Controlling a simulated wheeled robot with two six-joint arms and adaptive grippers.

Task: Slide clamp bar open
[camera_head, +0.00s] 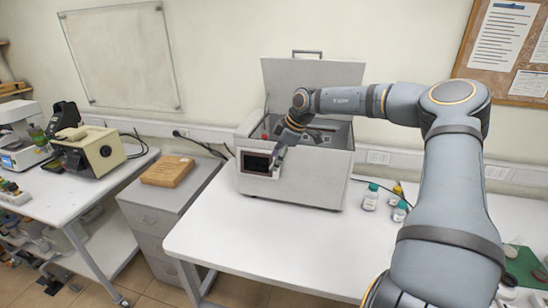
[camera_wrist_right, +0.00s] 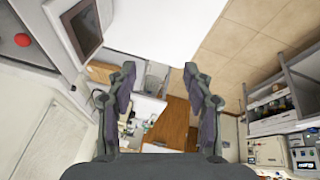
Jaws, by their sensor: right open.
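A white box-shaped testing machine (camera_head: 320,178) stands on the white table with its lid (camera_head: 330,75) raised. A dark screen (camera_head: 257,162) is on its front; the screen also shows in the right wrist view (camera_wrist_right: 82,26). My right gripper (camera_head: 277,163) is over the machine's front edge, just right of the screen, pointing down. In the right wrist view its two fingers (camera_wrist_right: 159,80) are apart with nothing between them. A dark bar-like part (camera_head: 322,127) shows inside the open machine; I cannot tell whether it is the clamp bar. My arm hides part of the interior. My left gripper is out of view.
Small bottles (camera_head: 370,197) stand right of the machine. A grey cabinet with a brown box (camera_head: 167,171) on it stands to the left, beyond a gap. A beige instrument (camera_head: 89,150) is on the far-left table. The white table (camera_head: 260,245) is clear in front of the machine.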

